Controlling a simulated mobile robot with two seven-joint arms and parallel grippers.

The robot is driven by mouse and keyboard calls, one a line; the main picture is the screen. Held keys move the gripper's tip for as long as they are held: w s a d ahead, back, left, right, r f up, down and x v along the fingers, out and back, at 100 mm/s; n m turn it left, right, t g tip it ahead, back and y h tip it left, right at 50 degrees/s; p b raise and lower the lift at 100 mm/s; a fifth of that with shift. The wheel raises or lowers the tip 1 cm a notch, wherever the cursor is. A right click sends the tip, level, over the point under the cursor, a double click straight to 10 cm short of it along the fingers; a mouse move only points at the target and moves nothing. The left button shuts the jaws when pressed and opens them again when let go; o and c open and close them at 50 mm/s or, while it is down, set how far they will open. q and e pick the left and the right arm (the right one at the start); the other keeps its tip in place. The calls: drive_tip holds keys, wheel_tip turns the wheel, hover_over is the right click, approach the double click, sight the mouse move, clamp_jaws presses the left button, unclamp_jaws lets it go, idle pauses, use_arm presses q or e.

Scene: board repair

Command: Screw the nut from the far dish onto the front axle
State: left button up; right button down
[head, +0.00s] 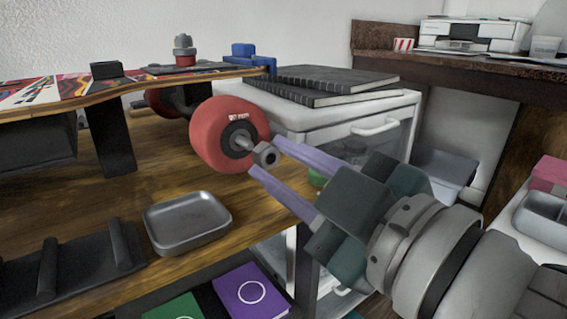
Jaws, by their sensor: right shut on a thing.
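The skateboard (60,90) is raised on supports above the wooden bench. Its red wheel (222,135) faces me, with the bare axle end (243,143) sticking out of its hub. My right gripper (262,157) comes in from the lower right, its two purple fingers shut on a grey hex nut (266,155). The nut is at the axle tip, roughly in line with it. I cannot tell whether its thread is engaged. A grey metal dish (187,222) on the bench below the wheel looks empty. My left gripper is out of view.
A black rack (75,262) lies at the bench's front left. Black notebooks (325,83) lie on a white drawer unit (345,112) behind. Purple (250,291) and green boxes sit below the bench edge. A printer (470,34) stands on the far desk.

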idle(0.8)
drive_tip(key=shift+w, duration=0.1)
drive_tip(key=shift+w+a+p, duration=0.3)
drive_tip(key=shift+w, duration=0.1)
drive_tip(key=shift+p, duration=0.35)
idle(0.9)
idle(0.4)
drive_tip(key=shift+w+a, duration=0.35)
drive_tip(key=shift+w, duration=0.15)
idle(0.9)
idle(0.3)
